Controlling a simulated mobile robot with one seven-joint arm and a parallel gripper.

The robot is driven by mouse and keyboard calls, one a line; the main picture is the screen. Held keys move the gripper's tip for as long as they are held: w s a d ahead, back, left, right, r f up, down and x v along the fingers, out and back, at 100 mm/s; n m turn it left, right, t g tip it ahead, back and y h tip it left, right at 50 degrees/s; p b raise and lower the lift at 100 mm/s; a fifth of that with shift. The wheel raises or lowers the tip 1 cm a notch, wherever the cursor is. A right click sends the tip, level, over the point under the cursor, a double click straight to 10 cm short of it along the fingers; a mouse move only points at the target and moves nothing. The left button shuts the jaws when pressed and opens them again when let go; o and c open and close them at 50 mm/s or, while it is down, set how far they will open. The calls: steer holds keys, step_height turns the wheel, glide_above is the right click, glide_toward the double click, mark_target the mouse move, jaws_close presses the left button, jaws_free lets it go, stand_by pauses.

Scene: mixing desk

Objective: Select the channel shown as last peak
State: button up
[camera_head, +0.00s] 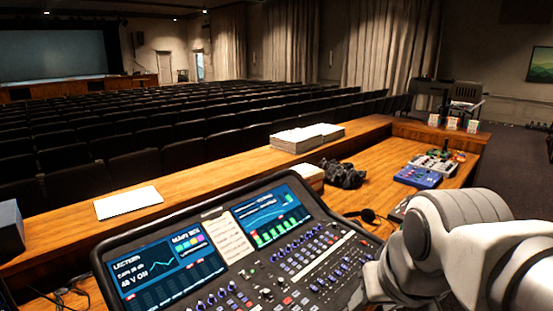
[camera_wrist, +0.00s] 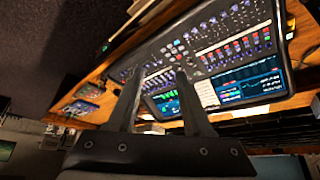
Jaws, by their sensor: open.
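The mixing desk (camera_head: 335,255) stands on the wooden counter with rows of small knobs, buttons and faders. Its left screen (camera_head: 165,262) reads "LECTERN", a gain line, "48 V ON" and "MAIN MIX". Its right screen (camera_head: 270,215) shows a blue curve and green level bars. A cream sheet with small lines (camera_head: 228,238) lies between the screens. I cannot read any "last peak" text. In the wrist view, my open, empty gripper (camera_wrist: 159,73) points at the desk (camera_wrist: 215,45), its fingers apart in front of the controls; contact cannot be told. In the head view my arm hides the desk's right corner.
A white sheet (camera_head: 128,202) and a paper stack (camera_head: 307,137) lie on the ledge behind the desk.

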steer(key=s+f, duration=0.2)
steer(key=s, duration=0.1)
steer(key=shift+s+d+f, duration=0.1)
steer(key=shift+s+f, duration=0.2)
jaws_close()
stand_by(1.5)
